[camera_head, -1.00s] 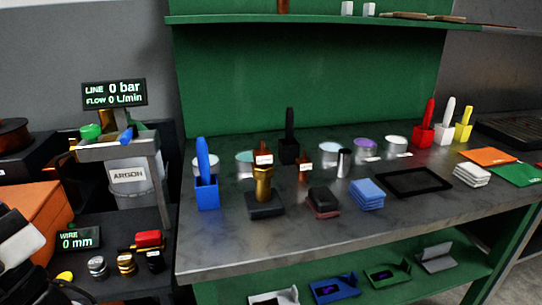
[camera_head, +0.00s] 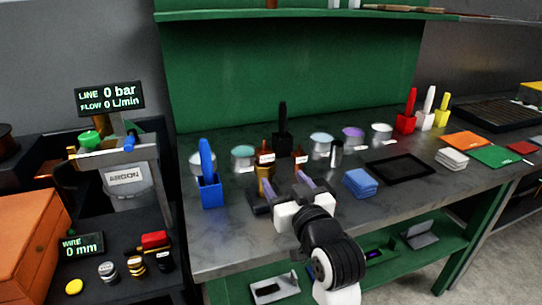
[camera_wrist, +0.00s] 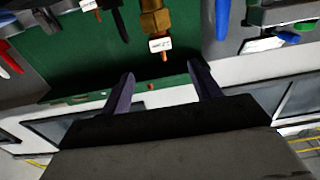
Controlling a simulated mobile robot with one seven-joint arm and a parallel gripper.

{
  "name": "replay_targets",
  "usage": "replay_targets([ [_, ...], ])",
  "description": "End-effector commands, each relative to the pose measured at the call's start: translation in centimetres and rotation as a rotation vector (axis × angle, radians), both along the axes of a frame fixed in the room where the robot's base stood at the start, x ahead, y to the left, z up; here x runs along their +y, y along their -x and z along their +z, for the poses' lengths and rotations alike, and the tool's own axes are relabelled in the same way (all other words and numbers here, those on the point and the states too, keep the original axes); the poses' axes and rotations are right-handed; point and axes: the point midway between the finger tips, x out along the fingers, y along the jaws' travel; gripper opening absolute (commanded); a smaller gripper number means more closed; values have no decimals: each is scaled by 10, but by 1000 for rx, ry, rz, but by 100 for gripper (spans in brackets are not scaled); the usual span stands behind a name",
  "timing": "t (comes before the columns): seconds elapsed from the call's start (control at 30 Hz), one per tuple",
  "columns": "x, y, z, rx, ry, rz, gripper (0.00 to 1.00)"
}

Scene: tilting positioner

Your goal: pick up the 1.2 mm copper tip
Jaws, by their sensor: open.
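Two copper tips with white labels stand on the bench; the print is too small to read, so I cannot tell which is 1.2 mm. One copper tip (camera_head: 265,146) stands on a brass fitting (camera_head: 264,171) on a dark block. The other, smaller copper tip (camera_head: 299,153) stands just to its right. In the wrist view, which looks upside down, the brass fitting (camera_wrist: 156,20) hangs from the top with its copper tip (camera_wrist: 164,56) pointing down between the fingers. My gripper (camera_head: 285,182) is open and empty, in front of both tips; its fingers also show in the wrist view (camera_wrist: 160,74).
A blue holder (camera_head: 209,191) stands left of the brass fitting, and a black holder (camera_head: 282,143) behind. Blue cloths (camera_head: 360,184) and a black tray (camera_head: 402,167) lie to the right. Several round tins line the back. The front left of the bench is clear.

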Motion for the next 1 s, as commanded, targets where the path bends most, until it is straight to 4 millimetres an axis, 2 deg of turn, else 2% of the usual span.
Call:
replay_targets([
  [0.17, 7, -23, 1, 8, 1, 2, 63],
  [0.4, 21, -66, 2, 6, 1, 0, 63],
  [0.67, 28, -86, 1, 5, 1, -1, 63],
  [1.0, 44, -126, 1, 3, 1, -1, 63],
])
